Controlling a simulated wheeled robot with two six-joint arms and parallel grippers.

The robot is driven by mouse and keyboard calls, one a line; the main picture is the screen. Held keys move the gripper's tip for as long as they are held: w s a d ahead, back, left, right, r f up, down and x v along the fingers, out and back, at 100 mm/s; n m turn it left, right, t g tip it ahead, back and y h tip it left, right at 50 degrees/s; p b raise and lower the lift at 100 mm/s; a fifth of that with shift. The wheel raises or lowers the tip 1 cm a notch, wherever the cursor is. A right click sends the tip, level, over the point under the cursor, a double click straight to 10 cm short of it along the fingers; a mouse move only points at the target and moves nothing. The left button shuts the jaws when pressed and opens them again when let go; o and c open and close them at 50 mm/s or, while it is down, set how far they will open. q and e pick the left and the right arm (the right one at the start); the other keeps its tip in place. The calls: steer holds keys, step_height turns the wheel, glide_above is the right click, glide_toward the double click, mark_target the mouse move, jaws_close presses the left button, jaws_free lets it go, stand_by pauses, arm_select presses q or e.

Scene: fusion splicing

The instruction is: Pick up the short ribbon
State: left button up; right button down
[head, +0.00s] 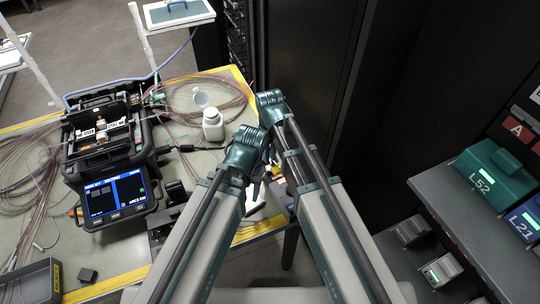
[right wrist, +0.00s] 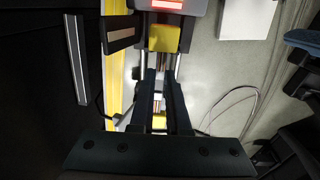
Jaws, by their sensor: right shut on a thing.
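My right gripper (right wrist: 162,76) points away from the camera in the right wrist view, its two dark fingers close together. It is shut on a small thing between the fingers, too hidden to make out. I cannot pick out the short ribbon with certainty in either view. Just past the fingertips is a device with metal rods, a yellow block (right wrist: 164,38) and a lit red display (right wrist: 172,4). A second yellow patch shows between the fingers. In the head view my arms cover most of this spot, and my left gripper's fingers are hidden.
A black fusion splicer (head: 112,150) with a lit blue screen stands on the table (head: 195,160) at left. Thin fibre coils lie left and behind it. A white bottle (head: 212,124) stands nearby. A shelf with a green L52 box (head: 494,172) is at right.

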step_height(320, 180, up, 8)
steer(key=p, duration=0.6)
steer(key=shift+f, duration=0.35)
